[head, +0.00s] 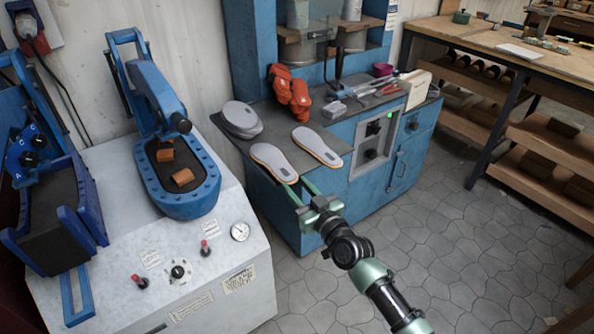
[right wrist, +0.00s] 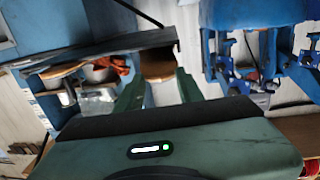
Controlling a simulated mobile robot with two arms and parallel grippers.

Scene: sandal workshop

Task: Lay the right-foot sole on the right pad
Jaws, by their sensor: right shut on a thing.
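A grey sole with a pale tan edge (head: 273,160) is at the front edge of the blue bench, its near end between the fingers of my right gripper (head: 294,185). My right gripper is shut on it; I cannot tell whether the sole touches the bench top. In the right wrist view a brown surface (right wrist: 158,66) shows between the green fingers (right wrist: 158,97). A second similar sole (head: 318,146) lies just to the right. I cannot tell which foot each is for. I cannot make out which is the right pad. My left gripper is out of view.
Grey stacked pieces (head: 241,119) and orange gloves (head: 290,92) lie behind the soles on the bench (head: 360,125). The press's raised blue arm (head: 157,92) stands behind its bed. A wooden shelf table (head: 475,38) is at the far right.

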